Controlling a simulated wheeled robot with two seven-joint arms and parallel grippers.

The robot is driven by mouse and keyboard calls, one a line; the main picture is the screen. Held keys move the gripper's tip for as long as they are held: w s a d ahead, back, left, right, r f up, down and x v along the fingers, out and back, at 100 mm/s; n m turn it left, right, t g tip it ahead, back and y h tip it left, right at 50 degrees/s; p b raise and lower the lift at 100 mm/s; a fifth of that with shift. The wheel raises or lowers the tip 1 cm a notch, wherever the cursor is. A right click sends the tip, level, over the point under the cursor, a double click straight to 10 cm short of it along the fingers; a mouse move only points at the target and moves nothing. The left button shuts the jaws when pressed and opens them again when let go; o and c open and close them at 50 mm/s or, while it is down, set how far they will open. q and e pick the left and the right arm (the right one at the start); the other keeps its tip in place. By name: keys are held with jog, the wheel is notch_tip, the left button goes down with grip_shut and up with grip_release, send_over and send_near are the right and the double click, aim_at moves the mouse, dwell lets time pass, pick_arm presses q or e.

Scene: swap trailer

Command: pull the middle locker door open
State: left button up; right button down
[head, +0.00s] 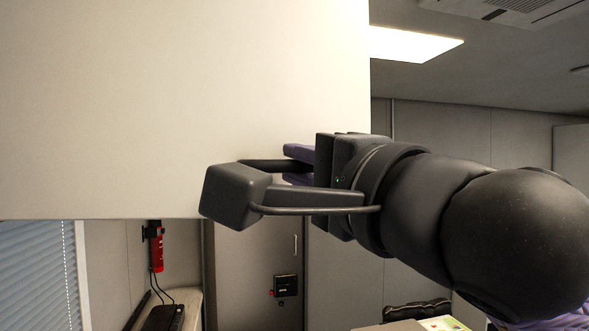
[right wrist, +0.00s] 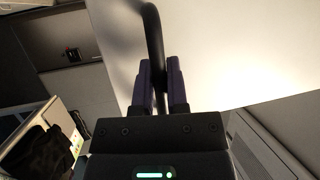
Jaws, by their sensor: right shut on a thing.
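A large pale door panel (head: 180,90) fills the upper left of the head view. Its right and bottom edges stand out against the room behind. A dark bar handle (head: 262,166) is on its face near the lower right. My right gripper (head: 290,166) reaches in from the right, its purple fingers shut on the handle. In the right wrist view the dark, curved handle (right wrist: 153,30) runs down between the two fingers (right wrist: 160,85), with the pale panel (right wrist: 220,50) behind. The rest of the lockers is hidden, and the door's angle is hard to tell. My left gripper does not show.
Below the panel in the head view are window blinds (head: 38,270), a red extinguisher-like object (head: 156,248) and a grey door (head: 240,270) with a small black box (head: 286,287). A black bag (head: 415,309) lies at lower right. A ceiling light (head: 415,44) shows above.

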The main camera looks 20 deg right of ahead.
dwell(0.3)
jog(key=c, duration=0.6)
grip_release()
jog(key=shift+c, duration=0.2)
jog(key=b+v, duration=0.3)
jog(key=v, duration=0.7)
